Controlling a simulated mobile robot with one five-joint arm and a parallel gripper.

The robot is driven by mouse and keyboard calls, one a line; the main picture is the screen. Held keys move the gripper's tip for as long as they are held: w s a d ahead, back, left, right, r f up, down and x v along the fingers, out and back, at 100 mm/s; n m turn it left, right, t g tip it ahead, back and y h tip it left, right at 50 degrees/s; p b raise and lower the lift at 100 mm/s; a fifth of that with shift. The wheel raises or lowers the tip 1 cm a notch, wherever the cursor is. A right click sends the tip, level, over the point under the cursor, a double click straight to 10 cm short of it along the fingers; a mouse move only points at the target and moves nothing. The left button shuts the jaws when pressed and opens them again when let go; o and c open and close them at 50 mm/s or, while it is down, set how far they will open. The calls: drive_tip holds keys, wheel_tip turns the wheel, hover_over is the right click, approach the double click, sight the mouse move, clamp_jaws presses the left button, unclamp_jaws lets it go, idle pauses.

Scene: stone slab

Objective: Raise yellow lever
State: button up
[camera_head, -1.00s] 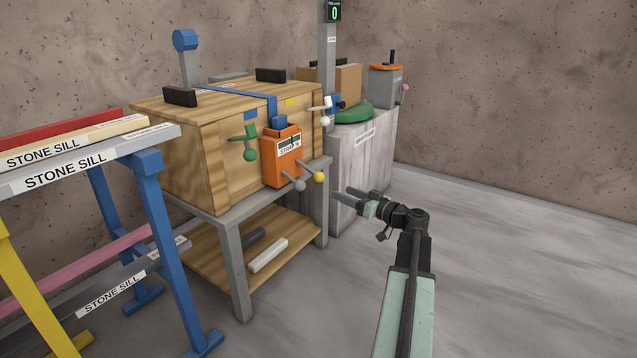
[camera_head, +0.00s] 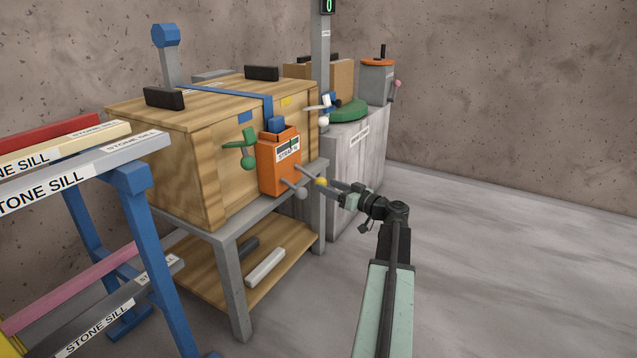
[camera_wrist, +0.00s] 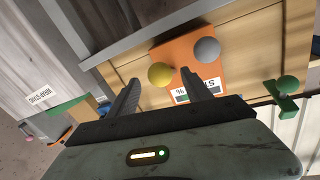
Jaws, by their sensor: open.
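The yellow lever knob (camera_head: 321,182) sticks out from the lower right of an orange box (camera_head: 279,165) on the front of the wooden crate. A grey-knobbed lever (camera_head: 300,193) sits just left of it. My gripper (camera_head: 333,186) is open, its fingertips close to the yellow knob in the head view. The grey knob (camera_wrist: 207,50) is beyond the right finger. I cannot tell whether any finger touches the yellow knob.
A grey cabinet (camera_head: 355,160) stands behind my gripper. A rack of stone sills (camera_head: 70,180) is at the left. Floor at right is clear.

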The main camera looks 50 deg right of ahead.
sight(309, 176)
drive_tip(key=w, duration=0.4)
drive_tip(key=shift+w+a, duration=0.1)
drive_tip(key=shift+w, duration=0.25)
drive_tip(key=shift+c, duration=0.4)
